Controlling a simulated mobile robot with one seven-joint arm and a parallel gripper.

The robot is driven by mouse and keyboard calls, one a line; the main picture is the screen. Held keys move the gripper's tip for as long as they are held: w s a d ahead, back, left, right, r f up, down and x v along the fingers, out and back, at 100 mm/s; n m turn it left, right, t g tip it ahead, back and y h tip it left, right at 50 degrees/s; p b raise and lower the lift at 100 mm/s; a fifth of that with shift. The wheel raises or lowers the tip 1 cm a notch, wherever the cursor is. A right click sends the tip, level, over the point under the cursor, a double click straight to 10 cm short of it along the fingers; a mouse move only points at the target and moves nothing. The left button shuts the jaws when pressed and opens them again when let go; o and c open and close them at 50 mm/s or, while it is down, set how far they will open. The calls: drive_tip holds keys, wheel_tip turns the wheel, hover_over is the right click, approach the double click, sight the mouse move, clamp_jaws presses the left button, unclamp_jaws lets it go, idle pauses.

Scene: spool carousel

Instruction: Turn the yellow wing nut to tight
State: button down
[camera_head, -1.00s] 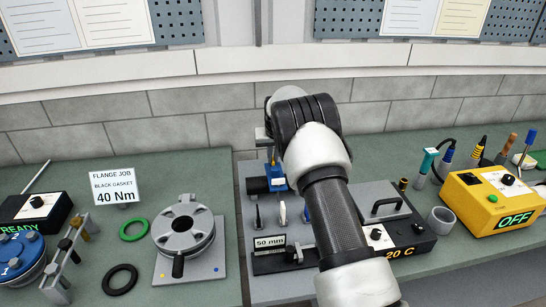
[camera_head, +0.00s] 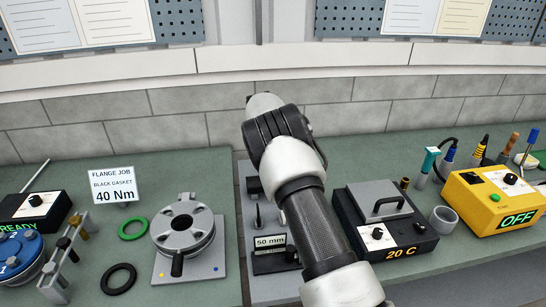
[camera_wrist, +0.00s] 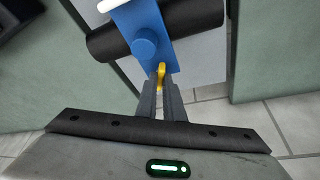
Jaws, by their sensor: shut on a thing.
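In the wrist view, my gripper (camera_wrist: 163,90) is shut with its fingertips on the yellow wing nut (camera_wrist: 161,72). Only a thin part of the nut shows between and above the fingers. The nut sits at the lower edge of a blue clamp piece (camera_wrist: 135,17), which has a round blue boss. A black cylinder (camera_wrist: 195,15) passes behind the blue piece. In the head view, my own arm covers the gripper, the nut and the blue piece. How tight the nut is cannot be told.
A grey flange (camera_head: 183,233) and a green ring (camera_head: 133,229) lie to the left on the green bench. A 50 mm block (camera_head: 272,262) stands just left of my arm. A dark heater box (camera_head: 385,222) reading 20 C and a yellow box (camera_head: 490,205) stand to the right.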

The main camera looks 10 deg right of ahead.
drive_tip(key=m+g+h+p, duration=0.1)
drive_tip(key=m, duration=0.3)
drive_tip(key=shift+w+a+m, duration=0.1)
drive_tip(key=shift+m, duration=0.2)
idle(0.3)
drive_tip(key=c, duration=1.9)
unclamp_jaws()
drive_tip(key=shift+o, duration=0.2)
drive_tip(key=v, duration=1.7)
drive_tip(key=shift+w+a+r, duration=0.15)
drive_tip(key=shift+a, duration=0.25)
